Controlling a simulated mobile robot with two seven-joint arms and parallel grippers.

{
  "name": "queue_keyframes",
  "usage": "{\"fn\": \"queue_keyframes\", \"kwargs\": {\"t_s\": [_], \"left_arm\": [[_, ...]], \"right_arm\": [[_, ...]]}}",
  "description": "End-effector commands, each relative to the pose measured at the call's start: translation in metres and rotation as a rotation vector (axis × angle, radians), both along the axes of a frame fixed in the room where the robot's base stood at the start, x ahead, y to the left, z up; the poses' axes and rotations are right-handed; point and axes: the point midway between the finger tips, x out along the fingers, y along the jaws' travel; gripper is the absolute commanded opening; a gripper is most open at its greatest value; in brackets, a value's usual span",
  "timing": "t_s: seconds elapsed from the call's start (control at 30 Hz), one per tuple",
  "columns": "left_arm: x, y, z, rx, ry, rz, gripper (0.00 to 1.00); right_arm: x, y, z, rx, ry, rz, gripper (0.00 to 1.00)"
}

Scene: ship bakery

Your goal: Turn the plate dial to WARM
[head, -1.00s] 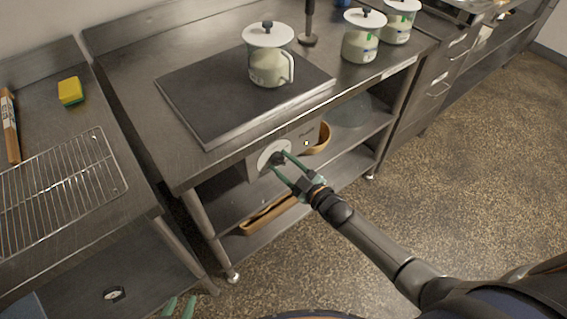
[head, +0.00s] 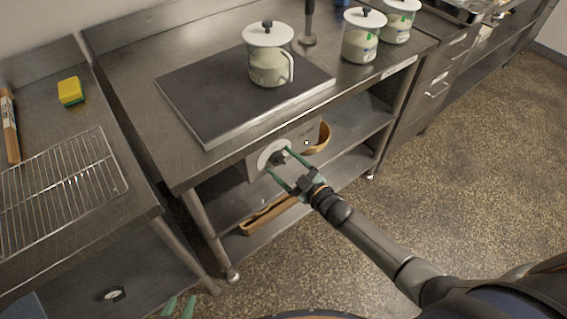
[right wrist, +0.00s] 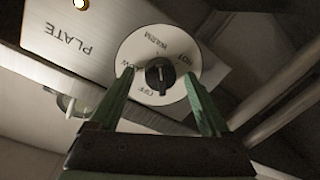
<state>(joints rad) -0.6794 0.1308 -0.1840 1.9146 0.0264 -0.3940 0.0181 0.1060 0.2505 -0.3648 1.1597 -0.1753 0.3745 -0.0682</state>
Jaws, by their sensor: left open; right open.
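The plate dial (head: 270,152) is a white disc with a black knob (right wrist: 160,75) on the control panel below the counter's front edge. The right wrist view shows the dial face (right wrist: 133,50) with OFF, LOW, WARM and HOT, appearing upside down. The knob's ridge stands nearly upright in that view, roughly in line with WARM above; which end is the pointer is unclear. My right gripper (head: 277,160) is open, its green fingers apart on either side of the knob, not visibly touching it. My left gripper (head: 178,307) is open and empty at the bottom edge.
The panel (right wrist: 70,30) reads PLATE and has a lit lamp (right wrist: 82,4). A lidded jug (head: 268,65) stands on the dark hot plate (head: 205,105) above. Shelves below hold a wooden tray (head: 268,213). A wire rack (head: 60,185) lies on the left counter.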

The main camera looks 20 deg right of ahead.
Motion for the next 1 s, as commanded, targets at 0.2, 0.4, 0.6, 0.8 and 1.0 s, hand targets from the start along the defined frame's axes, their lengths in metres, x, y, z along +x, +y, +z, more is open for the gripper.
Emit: {"fn": "queue_keyframes", "kwargs": {"t_s": [0.2,0.4,0.6,0.8,1.0], "left_arm": [[0.0,0.0,0.0,0.0,0.0,0.0,0.43],[0.0,0.0,0.004,0.0,0.0,0.0,0.43],[0.0,0.0,0.006,0.0,0.0,0.0,0.43],[0.0,0.0,0.006,0.0,0.0,0.0,0.43],[0.0,0.0,0.006,0.001,0.0,-0.001,0.43]], "right_arm": [[-0.003,-0.001,0.0,0.0,0.001,0.0,0.8],[-0.026,-0.011,0.001,-0.001,0.002,0.0,0.8],[-0.065,-0.027,0.002,-0.001,0.003,0.0,0.8],[-0.096,-0.041,0.005,0.0,0.002,0.0,0.8],[-0.112,-0.048,0.005,0.0,0.001,0.0,0.8]]}}
